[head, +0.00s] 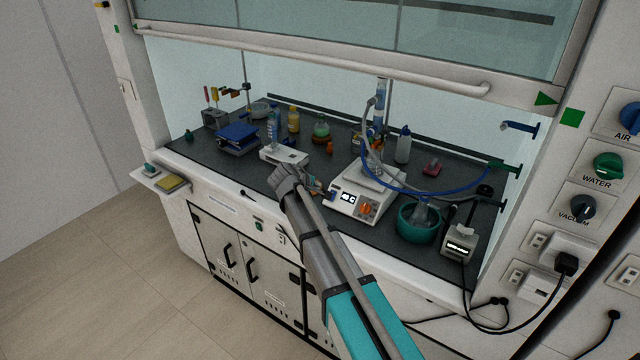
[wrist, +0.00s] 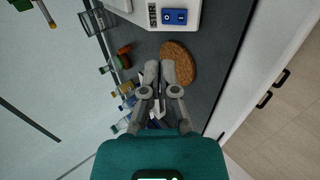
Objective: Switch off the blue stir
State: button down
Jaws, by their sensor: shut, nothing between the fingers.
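A white stirrer hotplate (head: 374,179) stands on the dark bench, right of my gripper in the head view. Its front carries a lit display and an orange knob (head: 366,209). In the wrist view its white edge, marked STIR, shows at the top with a blue switch (wrist: 175,16). Whether the switch is on or off cannot be told. My gripper (wrist: 160,66) is shut and empty, apart from the switch, with its tips over the bench beside a round brown cork ring (wrist: 180,64). In the head view my arm partly hides the gripper.
A smaller white device (head: 285,157) stands left of the hotplate. Bottles and flasks stand behind. A teal bowl (head: 418,222) and a white box (head: 459,244) stand to the right. A blue hose (head: 430,190) crosses the right side. The raised sash (head: 320,58) hangs above.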

jog(key=shift+s+a+r+p, duration=0.2)
jog(key=shift+s+r+p, duration=0.15)
jog(key=shift+r, duration=0.15)
jog(key=shift+s+a+r+p, duration=0.2)
jog(key=shift+s+r+p, duration=0.1)
jog(key=shift+r, duration=0.15)
jog(key=s+d+f+m+g+y, duration=0.1)
jog(key=s+d+f+m+g, duration=0.15)
jog(key=s+d, duration=0.45)
jog(key=s+d+f+m+g, duration=0.2)
jog(key=s+d+m, duration=0.2)
jog(key=s+d, duration=0.3)
jog(key=s+d+f+m+g+y, duration=0.1)
jog(key=s+d+m+g+y, duration=0.1)
jog(key=s, duration=0.5)
jog(key=s+d+f+m+g+y, duration=0.1)
jog(key=s+d+m+g+y, duration=0.1)
jog(key=s+d, duration=0.3)
jog(key=s+m, duration=0.1)
jog(key=s, duration=0.1)
jog(key=shift+s+f+y, duration=0.3)
jog(key=shift+s, duration=0.1)
